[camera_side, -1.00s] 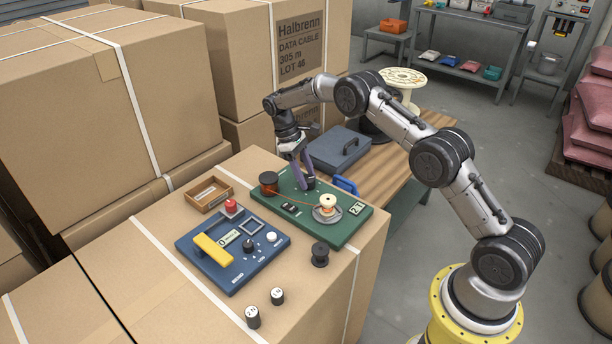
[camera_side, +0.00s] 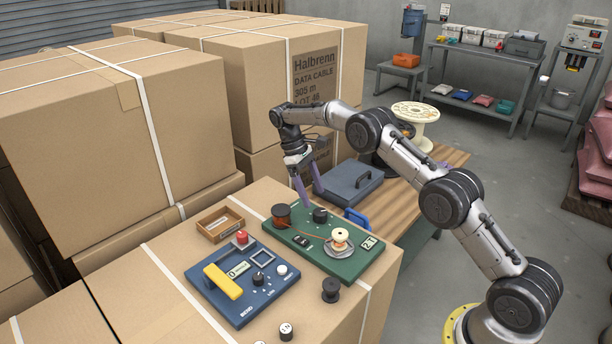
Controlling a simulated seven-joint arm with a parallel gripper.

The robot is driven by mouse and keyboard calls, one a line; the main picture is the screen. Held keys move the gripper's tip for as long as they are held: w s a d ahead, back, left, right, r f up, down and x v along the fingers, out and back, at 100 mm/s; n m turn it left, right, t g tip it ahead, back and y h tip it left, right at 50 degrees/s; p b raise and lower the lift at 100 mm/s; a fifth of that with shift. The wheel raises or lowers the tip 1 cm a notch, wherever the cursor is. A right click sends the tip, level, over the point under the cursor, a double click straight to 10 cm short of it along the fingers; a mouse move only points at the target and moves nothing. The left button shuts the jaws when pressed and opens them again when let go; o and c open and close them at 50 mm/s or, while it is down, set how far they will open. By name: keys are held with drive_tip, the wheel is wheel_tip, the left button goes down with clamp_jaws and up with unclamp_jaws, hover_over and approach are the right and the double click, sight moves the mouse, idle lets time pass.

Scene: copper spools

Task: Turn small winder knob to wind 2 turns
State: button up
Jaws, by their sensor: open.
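The green winder board (camera_side: 330,262) lies on a cardboard box. Its small black knob (camera_side: 320,215) stands at the back edge of the board. My gripper (camera_side: 312,200) is open and empty, with its purple fingers spread just above and behind the knob; I cannot tell whether they touch it. A dark spool wound with copper wire (camera_side: 281,216) is left of the knob. An orange-copper wire runs from it to a cream spool (camera_side: 340,240) on a grey round plate. A "2T" card (camera_side: 370,242) stands at the board's right end.
A blue board (camera_side: 243,285) with a yellow handle, a red knob and other controls lies at the front left. An open brown tray (camera_side: 220,224) is behind it. A black spool (camera_side: 331,290) stands in front. A grey-blue case (camera_side: 348,185) is behind my gripper.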

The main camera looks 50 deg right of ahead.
drive_tip(key=v, duration=0.6)
drive_tip(key=shift+r, duration=0.1)
